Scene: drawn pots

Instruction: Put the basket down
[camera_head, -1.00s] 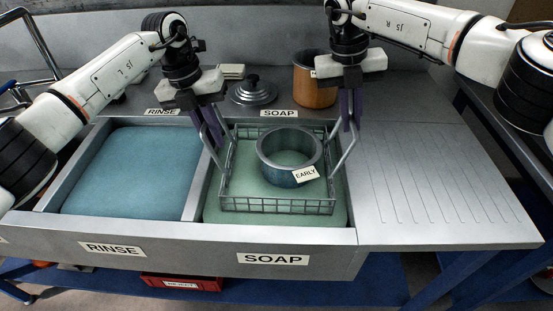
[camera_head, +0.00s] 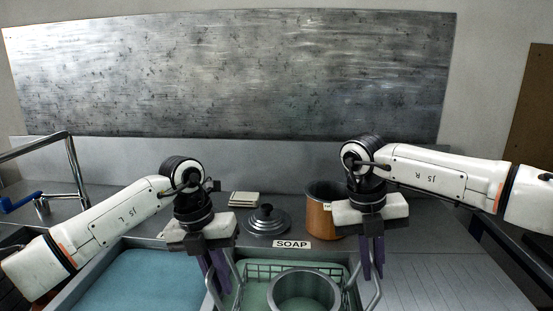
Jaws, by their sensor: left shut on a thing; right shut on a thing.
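The wire basket (camera_head: 256,269) shows at the bottom of the head view, over the green soap basin, and its near part is cut off by the frame edge. A grey metal pot (camera_head: 305,281) stands inside it. My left gripper (camera_head: 217,284) is shut on the basket's left handle. My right gripper (camera_head: 373,270) is shut on its right handle. I cannot tell whether the basket's underside touches the basin.
The blue rinse basin (camera_head: 150,282) lies to the left. Behind the basket are a SOAP label (camera_head: 292,244), a grey lid (camera_head: 267,221) and a copper pot (camera_head: 321,215). A ribbed drainboard (camera_head: 440,280) to the right is clear. A tap (camera_head: 75,165) stands at far left.

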